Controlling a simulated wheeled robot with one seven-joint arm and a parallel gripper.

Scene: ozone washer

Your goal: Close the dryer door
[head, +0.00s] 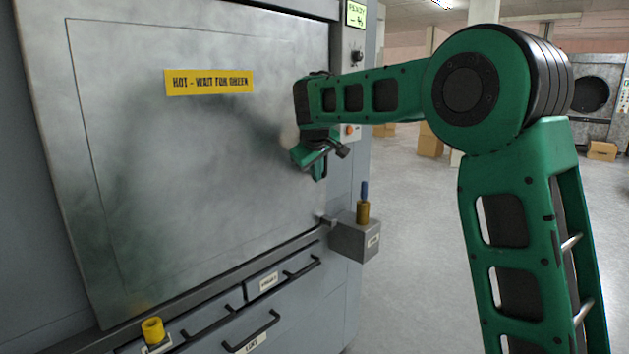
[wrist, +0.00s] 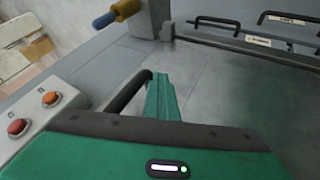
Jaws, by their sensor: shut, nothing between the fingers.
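The dryer door (head: 190,170) is a large grey metal panel with a yellow "HOT - WAIT FOR GREEN" label (head: 209,82), filling the left of the head view. It stands at or near its frame; I cannot tell whether a small gap is left. Its grey surface also shows in the wrist view (wrist: 225,95). My gripper (head: 318,168) is in front of the door's right edge, with its green fingers (wrist: 162,90) together and empty. A dark curved bar (wrist: 128,92) lies just left of the fingers in the wrist view, perhaps the door handle. Whether they touch is unclear.
A grey box (head: 356,240) with a brass and blue lever (head: 363,205) juts out at the lower right. Drawers with dark handles (head: 250,333) and a yellow knob (head: 152,330) are below the door. Red (wrist: 17,127) and orange (wrist: 50,98) buttons are nearby. Open floor lies right.

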